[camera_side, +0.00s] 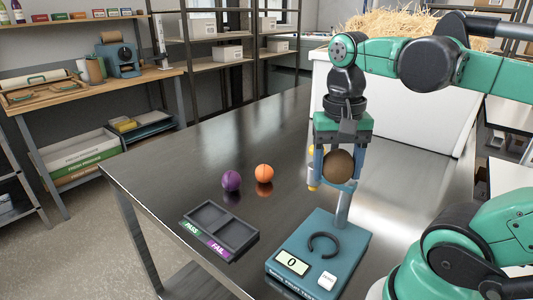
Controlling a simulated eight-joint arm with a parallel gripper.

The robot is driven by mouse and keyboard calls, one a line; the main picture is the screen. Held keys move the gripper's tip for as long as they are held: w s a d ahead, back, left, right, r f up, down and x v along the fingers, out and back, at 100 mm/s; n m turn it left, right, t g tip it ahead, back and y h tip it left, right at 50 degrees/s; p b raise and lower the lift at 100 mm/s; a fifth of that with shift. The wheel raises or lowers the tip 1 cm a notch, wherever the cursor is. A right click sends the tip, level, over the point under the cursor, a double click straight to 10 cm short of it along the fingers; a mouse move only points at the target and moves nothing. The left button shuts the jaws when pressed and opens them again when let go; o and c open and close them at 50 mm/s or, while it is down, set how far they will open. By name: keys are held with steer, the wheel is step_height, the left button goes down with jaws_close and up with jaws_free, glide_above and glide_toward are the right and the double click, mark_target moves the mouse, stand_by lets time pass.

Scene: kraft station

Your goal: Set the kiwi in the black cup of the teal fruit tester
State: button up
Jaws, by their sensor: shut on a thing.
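The kiwi (339,166) is brown and round. My gripper (336,172) is shut on it and holds it in the air above the back part of the teal fruit tester (355,250). The black cup (322,245) shows as a dark open ring on top of the tester, below the kiwi and a little to its left in the picture. The cup looks empty. The tester's display (292,263) reads 0. A teal post rises from the tester behind the cup, close to the kiwi; whether they touch I cannot tell.
A purple fruit (231,180) and an orange fruit (264,173) lie on the steel table (190,160) to the left. A dark two-part tray (240,236) marked PASS and FAIL sits left of the tester. Something yellow is partly hidden behind my gripper. A white box (400,105) of straw stands behind.

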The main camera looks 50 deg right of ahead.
mark_target(323, 245)
step_height(323, 245, down, 14)
steer(key=shift+r, duration=0.15)
stand_by(0.7)
steer(key=shift+f, duration=0.55)
stand_by(1.2)
steer(key=o, duration=1.4)
steer(key=shift+w, duration=0.1)
steer(key=shift+c, duration=0.2)
step_height(323, 245, up, 8)
steer(key=w+a+r+n+t, duration=0.2)
steer(key=w+a+n+t, duration=0.3)
steer(key=n, duration=0.5)
steer(key=w+t, duration=0.2)
steer(key=w, duration=0.1)
steer(key=shift+t, duration=0.3)
